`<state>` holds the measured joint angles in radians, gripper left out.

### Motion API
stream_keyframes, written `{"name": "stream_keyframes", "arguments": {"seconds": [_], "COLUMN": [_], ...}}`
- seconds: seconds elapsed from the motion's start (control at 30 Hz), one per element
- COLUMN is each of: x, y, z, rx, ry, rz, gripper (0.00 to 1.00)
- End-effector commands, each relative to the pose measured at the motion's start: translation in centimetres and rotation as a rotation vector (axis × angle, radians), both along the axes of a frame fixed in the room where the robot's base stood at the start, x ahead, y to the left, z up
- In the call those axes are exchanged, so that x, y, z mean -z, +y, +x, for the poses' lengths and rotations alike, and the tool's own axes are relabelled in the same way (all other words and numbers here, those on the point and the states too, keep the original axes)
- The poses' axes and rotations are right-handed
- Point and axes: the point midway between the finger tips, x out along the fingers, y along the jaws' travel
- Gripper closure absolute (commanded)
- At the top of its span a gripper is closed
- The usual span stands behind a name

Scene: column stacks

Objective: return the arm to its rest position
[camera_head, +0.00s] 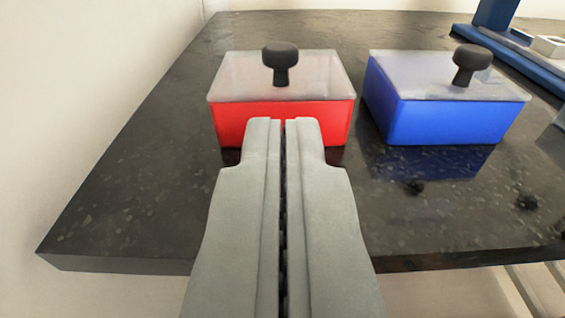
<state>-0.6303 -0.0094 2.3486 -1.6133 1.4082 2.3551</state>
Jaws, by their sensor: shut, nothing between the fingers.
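My gripper (283,124) reaches in from the bottom of the view. Its two grey fingers are shut together with nothing between them. The fingertips overlap the front of a red box (335,118) in the picture; I cannot tell whether they touch it. The red box has a pale see-through lid (233,80) with a dark knob on top. The fingers hide the lower middle of its front wall.
A dark speckled countertop (130,180) holds the boxes. A blue box (450,120) with a similar lid and dark knob (471,62) stands right of the red one. A blue structure (495,15) stands at the back right. The countertop's left side is clear.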

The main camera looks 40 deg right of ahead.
Motion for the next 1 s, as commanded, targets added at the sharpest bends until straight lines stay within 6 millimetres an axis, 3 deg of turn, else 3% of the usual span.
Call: {"name": "stream_keyframes", "arguments": {"seconds": [0.23,0.53,0.77,1.0], "x": [0.0,-0.3,-0.9,-3.4], "y": [-0.5,-6.4,-9.0,-9.9], "z": [-0.4,-3.4,-6.3,-9.1], "rx": [0.010,0.023,-0.100,-0.320], "ry": [0.028,0.337,0.535,0.599], "rz": [0.008,0.125,0.252,0.345], "gripper": [1.00,1.00,1.00,1.00]}}
